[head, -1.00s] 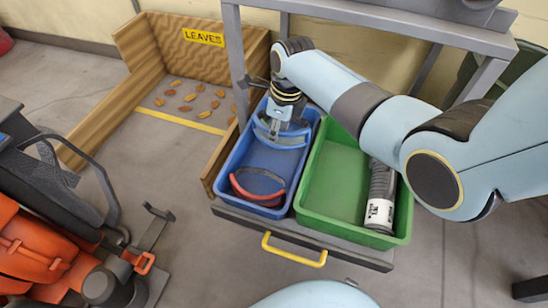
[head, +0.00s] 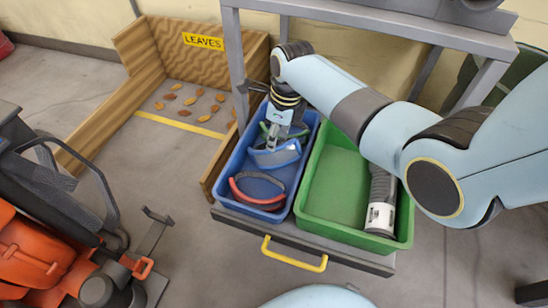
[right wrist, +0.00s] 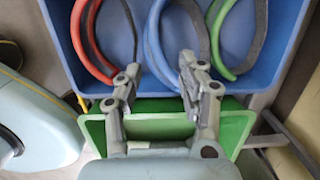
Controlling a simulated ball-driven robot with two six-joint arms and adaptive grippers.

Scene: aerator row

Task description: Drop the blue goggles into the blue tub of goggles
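The blue goggles (head: 277,157) are inside the blue tub (head: 224,172), between the red goggles (head: 252,197) and the green goggles (head: 264,129). My right gripper (head: 272,142) is over the tub, just above the blue goggles. In the right wrist view my right gripper (right wrist: 160,82) has its fingers spread apart. There the blue goggles (right wrist: 153,40) pass beyond and between the fingers, nearer the right one, and I see no grip on them. Red goggles (right wrist: 82,45) and green goggles (right wrist: 218,45) lie to either side. My left gripper is not in view.
A green tub (head: 325,212) with a dark cylinder (head: 382,195) stands right of the blue tub on a drawer with a yellow handle (head: 294,256). A grey frame post (head: 234,65) rises behind. A wooden leaf bay (head: 190,62) and orange equipment (head: 30,250) are at left.

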